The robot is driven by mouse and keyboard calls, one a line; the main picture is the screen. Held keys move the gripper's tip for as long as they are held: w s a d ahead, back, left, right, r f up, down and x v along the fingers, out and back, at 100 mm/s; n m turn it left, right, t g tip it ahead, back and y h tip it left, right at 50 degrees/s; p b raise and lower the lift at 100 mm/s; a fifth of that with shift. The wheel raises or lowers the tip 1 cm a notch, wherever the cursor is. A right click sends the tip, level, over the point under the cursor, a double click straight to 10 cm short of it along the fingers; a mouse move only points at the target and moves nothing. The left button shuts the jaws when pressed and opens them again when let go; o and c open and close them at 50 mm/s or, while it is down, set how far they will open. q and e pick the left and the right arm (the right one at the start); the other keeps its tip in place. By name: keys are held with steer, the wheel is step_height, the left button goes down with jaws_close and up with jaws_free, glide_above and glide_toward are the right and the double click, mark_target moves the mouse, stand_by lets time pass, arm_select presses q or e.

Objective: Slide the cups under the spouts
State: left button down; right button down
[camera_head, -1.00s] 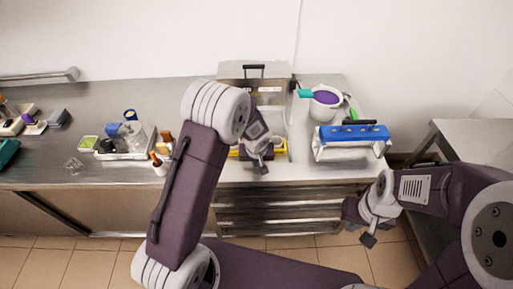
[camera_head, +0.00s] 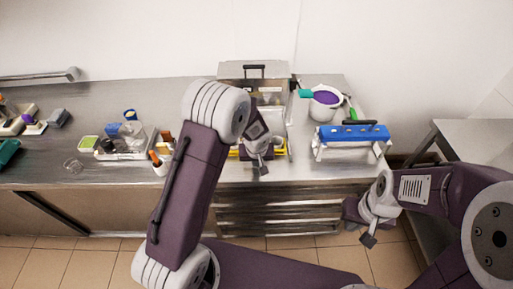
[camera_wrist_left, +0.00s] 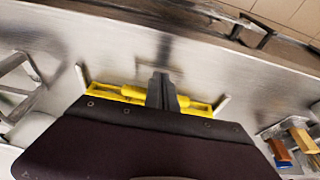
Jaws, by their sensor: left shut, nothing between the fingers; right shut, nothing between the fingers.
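My left gripper (camera_head: 262,170) is over the counter's front middle, before a grey box-shaped unit (camera_head: 240,72) with a black handle. Its fingers are shut and empty. In the left wrist view the dark closed fingers (camera_wrist_left: 161,90) point at the bare metal counter, with a yellow bar (camera_wrist_left: 120,92) close on both sides of them; I cannot tell if they touch it. My right gripper (camera_head: 368,240) is shut and empty, in front of the counter's edge and clear of everything. A small clear cup-like thing (camera_head: 72,165) stands at the left. The spouts cannot be made out; my left arm hides part of the unit.
A white tub with purple contents (camera_head: 325,97) and a blue-topped white rack (camera_head: 352,133) stand to the right. A white tray (camera_head: 125,155) with small containers and a white cup with orange-handled tools (camera_head: 160,166) are left of my arm. The counter's front right is bare.

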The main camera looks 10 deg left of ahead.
stand_by(0.3)
